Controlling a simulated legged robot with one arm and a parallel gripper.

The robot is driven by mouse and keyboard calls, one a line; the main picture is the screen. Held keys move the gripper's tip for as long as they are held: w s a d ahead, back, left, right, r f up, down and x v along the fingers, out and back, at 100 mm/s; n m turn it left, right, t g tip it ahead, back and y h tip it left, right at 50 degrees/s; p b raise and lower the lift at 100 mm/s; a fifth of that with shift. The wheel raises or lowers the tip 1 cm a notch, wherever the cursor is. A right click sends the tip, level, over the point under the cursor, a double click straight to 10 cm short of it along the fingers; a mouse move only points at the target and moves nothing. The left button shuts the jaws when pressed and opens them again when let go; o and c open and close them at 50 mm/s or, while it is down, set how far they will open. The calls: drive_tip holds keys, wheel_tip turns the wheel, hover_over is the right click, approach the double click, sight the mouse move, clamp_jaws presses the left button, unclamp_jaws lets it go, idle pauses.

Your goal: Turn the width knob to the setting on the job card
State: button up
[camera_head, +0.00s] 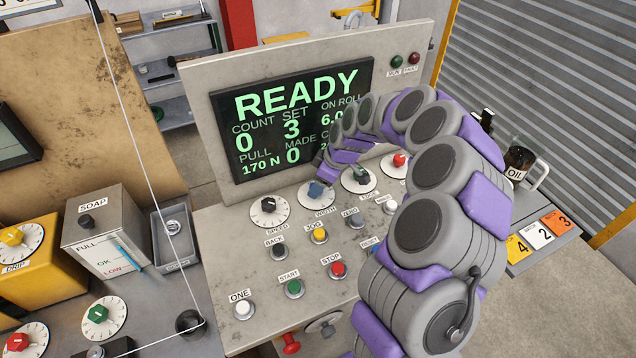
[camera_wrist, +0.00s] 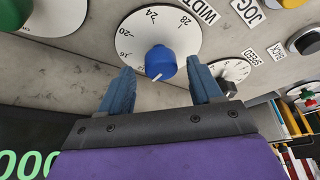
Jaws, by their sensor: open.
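The width knob is blue and sits on a white dial (camera_wrist: 185,42) labelled WIDTH, with 20, 24 and 28 readable in the wrist view. The knob (camera_wrist: 160,60) has a white pointer mark low on its face, on the side toward my gripper. My gripper (camera_wrist: 162,69) is open, with one blue finger on each side of the knob and a visible gap to each; depth is hard to judge. In the head view the knob (camera_head: 317,190) is partly covered by my gripper (camera_head: 324,172). I cannot make out a job card in either view.
The speed dial (camera_head: 269,211) is left of the width knob, and a green-knobbed dial (camera_head: 359,178) is right. Push buttons, including a yellow one (camera_head: 319,236), stand close in front. The screen (camera_head: 290,112) behind shows READY. My arm hides the panel's right side.

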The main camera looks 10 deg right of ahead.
drive_tip(key=p+v, duration=0.2)
drive_tip(key=v, duration=1.4)
drive_tip(key=shift+d, duration=0.2)
drive_tip(key=shift+r, duration=0.1)
drive_tip(key=s+a+r+m+g, duration=0.1)
drive_tip(key=s+a+r, duration=0.25)
drive_tip(key=s, duration=0.45)
drive_tip(key=s+a+r+m+g, duration=0.1)
drive_tip(key=s+a+r+m, duration=0.1)
drive_tip(key=s+a, duration=0.45)
drive_tip(key=s+d+f+m+h, duration=0.1)
drive_tip(key=s+m, duration=0.1)
drive_tip(key=s, duration=0.6)
drive_tip(key=s+d+f+m+g+h, duration=0.1)
drive_tip(key=s+f+m, duration=0.1)
drive_tip(key=s, duration=0.6)
drive_tip(key=s+d+f+m+g+h, duration=0.1)
drive_tip(key=s+m, duration=0.3)
drive_tip(key=s, duration=0.4)
drive_tip(key=shift+s+d+f+h, duration=0.15)
drive_tip(key=shift+d+f+h, duration=0.15)
drive_tip(key=shift+d+f, duration=0.05)
